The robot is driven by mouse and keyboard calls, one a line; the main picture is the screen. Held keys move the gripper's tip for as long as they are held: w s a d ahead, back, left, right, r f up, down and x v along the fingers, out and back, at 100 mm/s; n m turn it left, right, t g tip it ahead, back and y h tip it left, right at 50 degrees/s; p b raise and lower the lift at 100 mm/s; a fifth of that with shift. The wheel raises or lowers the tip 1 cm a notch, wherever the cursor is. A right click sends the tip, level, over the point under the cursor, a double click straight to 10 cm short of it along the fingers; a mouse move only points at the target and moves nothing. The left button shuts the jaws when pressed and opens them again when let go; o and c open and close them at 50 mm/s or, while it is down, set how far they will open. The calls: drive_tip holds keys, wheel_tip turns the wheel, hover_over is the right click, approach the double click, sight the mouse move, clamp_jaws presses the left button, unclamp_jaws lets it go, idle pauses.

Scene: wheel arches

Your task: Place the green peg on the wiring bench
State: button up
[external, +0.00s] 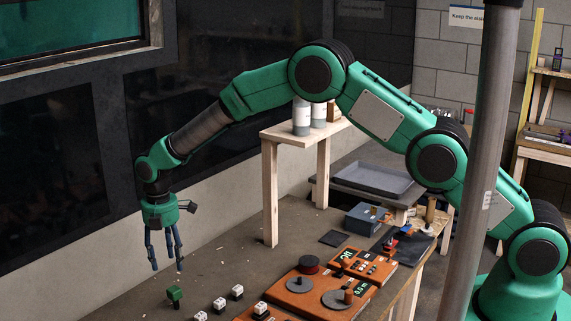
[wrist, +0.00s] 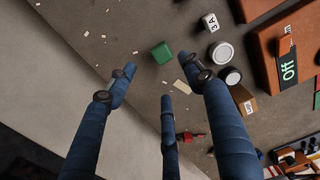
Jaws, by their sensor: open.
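The green peg (external: 175,294) is a small block standing on the dark tabletop (external: 215,265) at the lower left of the external view. It also shows in the wrist view (wrist: 162,53), beyond my fingertips and between the two outer fingers. My gripper (external: 165,266) has three blue fingers, spread and empty, pointing down above and slightly left of the peg, apart from it. The fingers also show in the wrist view (wrist: 158,78). No label marks a wiring bench; I cannot tell which surface it is.
White marked blocks (external: 219,304) stand right of the peg. An orange-brown panel (external: 300,298) with dials lies farther right. A wooden shelf (external: 290,132) with bottles stands behind, near a grey tray (external: 372,178). A grey pole (external: 487,180) crosses the external view. Small scraps lie on the tabletop.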

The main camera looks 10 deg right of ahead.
drive_tip(key=w+d+r+m, duration=0.3)
drive_tip(key=w+d+r, duration=0.4)
drive_tip(key=d+r, duration=0.3)
drive_tip(key=w+d+r+m+t, duration=0.1)
drive_tip(key=d+r+m, duration=0.2)
drive_tip(key=d+r, duration=0.6)
drive_tip(key=w+d+r+m+y, duration=0.15)
drive_tip(key=d+r+m, duration=0.25)
drive_tip(key=d+r, duration=0.55)
drive_tip(key=w+d+r+m+t, duration=0.1)
drive_tip(key=d+r+m, duration=0.35)
drive_tip(key=d, duration=0.75)
drive_tip(key=s+d+r+m+t, duration=0.1)
drive_tip(key=s+d+r+m, duration=0.3)
drive_tip(key=d, duration=0.8)
drive_tip(key=s+d+r+m+t, duration=0.1)
drive_tip(key=s+d+r+m, duration=0.1)
drive_tip(key=s+d+r, duration=0.65)
drive_tip(key=s+d+f+m, duration=0.3)
drive_tip(key=s+d+m, duration=0.1)
drive_tip(key=s+d, duration=0.3)
drive_tip(key=s+d+f+m+t+h, duration=0.1)
drive_tip(key=s+d+f+m, duration=0.2)
drive_tip(key=s+d, duration=0.4)
drive_tip(key=shift+s+d+f+m+t, duration=0.35)
drive_tip(key=shift+d+m, duration=0.2)
drive_tip(key=shift+d, duration=0.5)
drive_tip(key=shift+r, duration=0.1)
